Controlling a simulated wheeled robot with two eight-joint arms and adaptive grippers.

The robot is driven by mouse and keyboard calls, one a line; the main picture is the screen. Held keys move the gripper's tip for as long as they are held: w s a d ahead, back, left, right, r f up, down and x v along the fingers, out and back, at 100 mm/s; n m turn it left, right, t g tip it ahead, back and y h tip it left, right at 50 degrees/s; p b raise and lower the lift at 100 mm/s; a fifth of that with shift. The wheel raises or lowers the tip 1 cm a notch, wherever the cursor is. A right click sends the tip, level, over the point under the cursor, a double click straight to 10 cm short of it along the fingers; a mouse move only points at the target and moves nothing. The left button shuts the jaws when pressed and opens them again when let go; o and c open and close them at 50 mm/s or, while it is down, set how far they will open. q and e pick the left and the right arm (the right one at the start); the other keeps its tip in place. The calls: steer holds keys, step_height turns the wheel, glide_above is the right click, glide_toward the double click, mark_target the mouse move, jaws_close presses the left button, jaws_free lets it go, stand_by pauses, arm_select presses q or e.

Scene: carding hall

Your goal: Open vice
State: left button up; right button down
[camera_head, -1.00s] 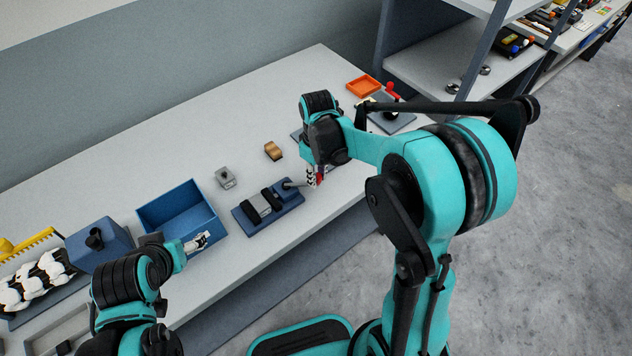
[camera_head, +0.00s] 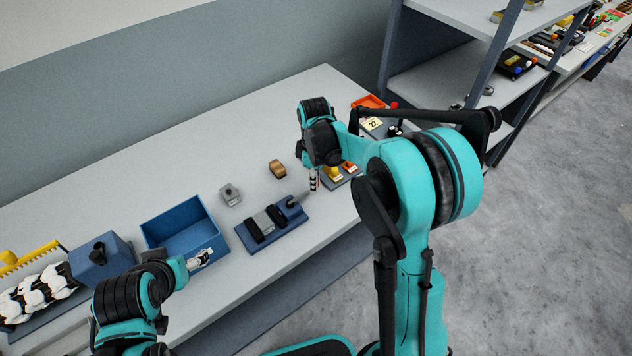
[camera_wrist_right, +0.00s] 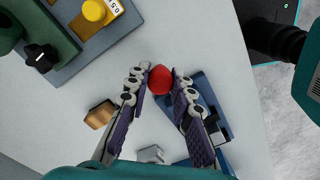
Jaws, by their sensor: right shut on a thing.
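The vice (camera_head: 256,240) has a blue base with grey and black jaw blocks and lies on the bench. A lever sticks out of its right end towards my right gripper (camera_head: 314,187). In the right wrist view the lever's red ball knob (camera_wrist_right: 159,79) sits between the fingertips, and my right gripper (camera_wrist_right: 160,82) is shut on it. The vice's blue base (camera_wrist_right: 222,130) shows partly behind the right finger. I cannot tell how wide the jaw gap is. My left gripper (camera_head: 203,258) is at the front of the blue bin, and its fingers are too small to read.
The open blue bin (camera_head: 217,243) stands left of the vice. A small grey block (camera_head: 230,194) and a wooden block (camera_head: 277,168) lie behind it. An orange tray (camera_head: 368,102) is at the back right.

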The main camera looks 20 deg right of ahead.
stand_by(0.4)
steer(key=c, duration=1.3)
jaws_free()
steer(key=shift+w, duration=0.1)
steer(key=shift+r, duration=0.1)
step_height(320, 180, up, 12)
steer(key=s+f+m+t, duration=0.1)
steer(key=s+m+t, duration=0.2)
steer(key=s+m, duration=0.3)
steer(key=s+f+m+t+b, duration=0.1)
steer(key=s+m+t, duration=0.3)
steer(key=s, duration=1)
steer(key=f+m, duration=0.1)
steer(key=m, duration=0.2)
steer(key=shift+d, duration=0.25)
